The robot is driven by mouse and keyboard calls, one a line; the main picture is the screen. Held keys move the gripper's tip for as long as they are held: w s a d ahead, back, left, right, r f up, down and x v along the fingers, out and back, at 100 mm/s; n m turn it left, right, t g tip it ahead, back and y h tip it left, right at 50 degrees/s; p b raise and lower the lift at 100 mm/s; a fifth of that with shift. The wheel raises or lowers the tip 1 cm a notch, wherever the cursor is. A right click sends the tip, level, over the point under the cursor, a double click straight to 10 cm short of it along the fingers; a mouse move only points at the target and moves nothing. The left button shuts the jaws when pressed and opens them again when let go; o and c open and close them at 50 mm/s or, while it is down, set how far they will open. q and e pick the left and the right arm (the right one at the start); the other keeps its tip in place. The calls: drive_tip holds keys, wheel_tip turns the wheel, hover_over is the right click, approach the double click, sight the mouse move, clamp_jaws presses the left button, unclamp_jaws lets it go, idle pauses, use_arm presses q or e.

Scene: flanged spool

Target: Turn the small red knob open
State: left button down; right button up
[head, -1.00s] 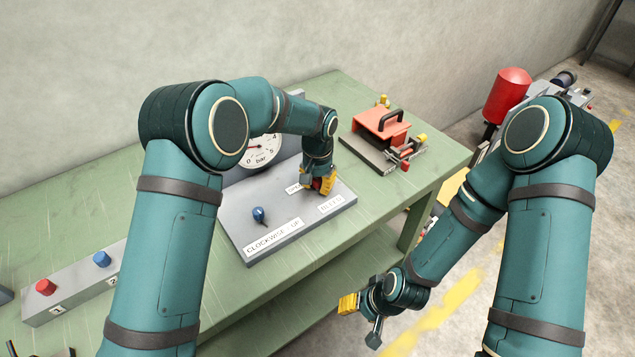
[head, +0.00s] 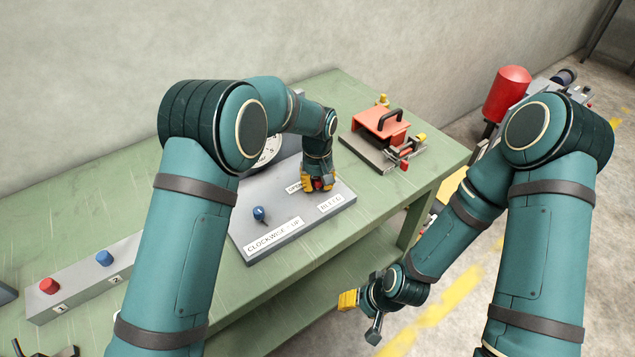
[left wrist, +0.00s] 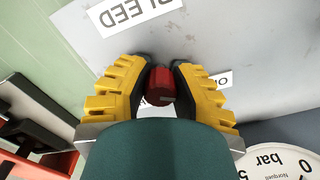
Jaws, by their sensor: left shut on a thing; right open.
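The small red knob (left wrist: 161,86) sits on the grey panel (left wrist: 215,30) beside the BLEED label (left wrist: 133,10), and a partly covered OPEN label (left wrist: 222,79) is on its other side. My left gripper (left wrist: 160,78) has its yellow and black fingers on both sides of the knob and is shut on it. In the head view my left gripper (head: 318,182) is at the panel's right part, with a bit of the red knob (head: 318,185) showing between the fingers. My right gripper (head: 361,316) is open and empty, off the bench's front edge.
A blue knob (head: 259,214) stands on the panel near the CLOCKWISE - UP label (head: 273,236). A pressure gauge (head: 269,152) is partly behind my left arm. A red-topped device with a black handle (head: 381,122) stands right of the panel. A button box (head: 85,278) lies at the left.

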sight(318, 178)
use_arm(q)
drive_tip(key=shift+w+r, duration=0.2)
drive_tip(key=c, duration=0.8)
unclamp_jaws()
drive_tip(key=shift+o, duration=0.2)
drive_tip(key=shift+f, duration=0.1)
drive_tip(key=shift+s, duration=0.1)
wheel_tip(318, 178, up, 12)
